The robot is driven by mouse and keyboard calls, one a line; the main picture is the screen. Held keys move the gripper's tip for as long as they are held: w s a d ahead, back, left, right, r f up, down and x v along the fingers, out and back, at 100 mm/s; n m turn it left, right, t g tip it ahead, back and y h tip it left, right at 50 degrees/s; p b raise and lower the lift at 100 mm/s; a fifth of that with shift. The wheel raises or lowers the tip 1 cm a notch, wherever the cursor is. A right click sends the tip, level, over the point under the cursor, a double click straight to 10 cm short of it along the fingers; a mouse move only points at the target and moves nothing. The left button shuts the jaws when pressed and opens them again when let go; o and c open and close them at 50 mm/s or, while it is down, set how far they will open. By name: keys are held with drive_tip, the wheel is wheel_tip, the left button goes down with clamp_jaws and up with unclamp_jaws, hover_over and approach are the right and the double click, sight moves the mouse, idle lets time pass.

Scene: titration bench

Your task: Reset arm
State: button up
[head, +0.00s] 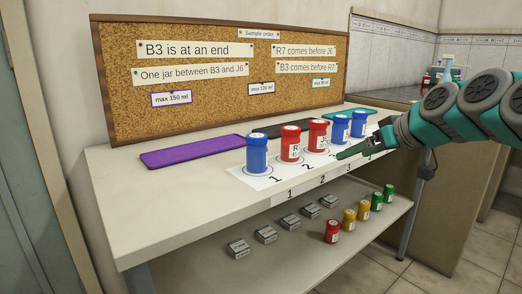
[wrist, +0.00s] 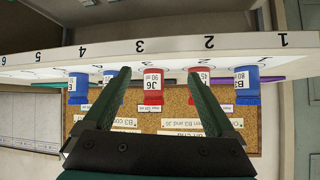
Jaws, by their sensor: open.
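My gripper (head: 346,153) is at the right of the head view, in front of the bench's front edge by the right-hand jars. In the wrist view its two dark green fingers (wrist: 159,73) are apart with nothing between their tips. A red J6 jar (wrist: 152,84) shows beyond the gap, apart from the fingers. The upper row on the white numbered strip (head: 262,180) holds a blue jar (head: 257,155), a red jar (head: 291,144), another red jar (head: 318,136) and two blue jars (head: 341,129) (head: 359,125). The wrist view is upside down, and the fingers partly hide two jars.
A corkboard (head: 200,105) with order notes stands behind. Purple (head: 190,151), black (head: 270,133) and teal (head: 348,114) mats lie behind the jars. The lower shelf (head: 290,265) holds red, yellow and green jars and several grey blocks (head: 238,249). The bench's left end is clear.

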drive_tip(key=s+a+f+g+h+p, duration=0.1)
drive_tip(key=s+a+f+g, duration=0.4)
drive_tip(key=s+a+f, duration=0.8)
drive_tip(key=s+d+f+m+g+h, duration=0.1)
drive_tip(key=s+f, duration=0.3)
drive_tip(key=s, duration=0.4)
drive_tip(key=s+d+f+m+g+h+p, duration=0.1)
drive_tip(key=s+d+f+m+g, duration=0.1)
drive_tip(key=s, duration=0.6)
drive_tip(key=s+d+f+m+g+h, duration=0.1)
drive_tip(key=s+d+f+g+h, duration=0.1)
drive_tip(key=s+f, duration=0.4)
drive_tip(key=shift+s+f+g, duration=0.4)
drive_tip(key=shift+s+g, duration=0.1)
drive_tip(key=shift+s, duration=0.5)
drive_tip(key=shift+d, duration=0.1)
